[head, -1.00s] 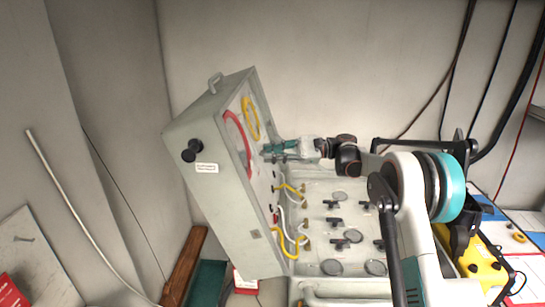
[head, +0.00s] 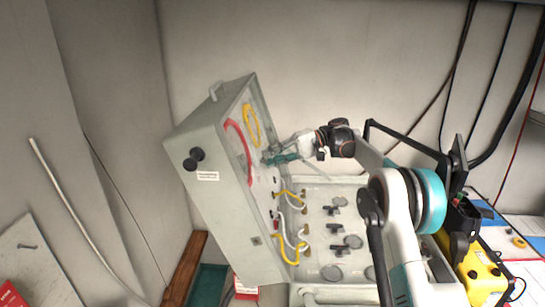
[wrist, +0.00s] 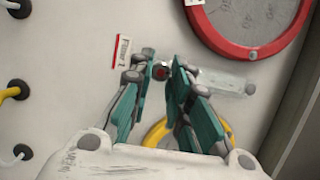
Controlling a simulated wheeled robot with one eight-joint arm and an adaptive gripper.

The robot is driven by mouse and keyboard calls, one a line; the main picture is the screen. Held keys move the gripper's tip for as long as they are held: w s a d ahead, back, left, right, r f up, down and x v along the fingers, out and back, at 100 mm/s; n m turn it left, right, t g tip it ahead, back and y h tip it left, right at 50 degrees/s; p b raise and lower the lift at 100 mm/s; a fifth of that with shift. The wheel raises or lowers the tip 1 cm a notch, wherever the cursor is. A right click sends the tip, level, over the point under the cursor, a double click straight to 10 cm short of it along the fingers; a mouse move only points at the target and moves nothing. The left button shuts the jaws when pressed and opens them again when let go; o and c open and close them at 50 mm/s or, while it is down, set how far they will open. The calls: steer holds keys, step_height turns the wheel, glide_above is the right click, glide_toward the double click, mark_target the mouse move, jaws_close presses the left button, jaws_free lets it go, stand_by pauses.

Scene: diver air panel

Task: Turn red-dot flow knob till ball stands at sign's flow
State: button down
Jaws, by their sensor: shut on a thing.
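The knob with the red dot (wrist: 160,72) sits on the pale panel between my fingertips in the wrist view. My gripper (wrist: 164,64) is shut on this knob; its teal fingers stand on either side of it. In the head view my gripper (head: 268,158) reaches the panel face from the right, and the knob there is too small to make out. A clear flow tube (wrist: 225,82) lies right of the knob in the wrist view. I cannot tell where its ball stands. A small white label with a red edge (wrist: 122,52) is left of the knob.
A red-rimmed gauge (wrist: 250,52) is at the upper right of the wrist view, and a yellow ring (wrist: 224,124) is partly behind my fingers. Black fittings (wrist: 18,90) line the left. The open grey case (head: 215,150) has yellow and white hoses below my gripper.

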steer(key=shift+r+n+t+h+p, duration=0.15)
steer(key=shift+n+t+h+p, duration=0.3)
steer(key=shift+n, duration=1.25)
steer(key=shift+r+n+t+h+p, duration=0.2)
steer(key=shift+n+h, duration=0.45)
steer(key=shift+n, duration=1.05)
steer(key=shift+f, duration=0.1)
steer(key=c, duration=1.5)
jaws_free()
steer(key=shift+o, duration=0.2)
steer(key=v, duration=1.2)
steer(key=shift+a, duration=0.1)
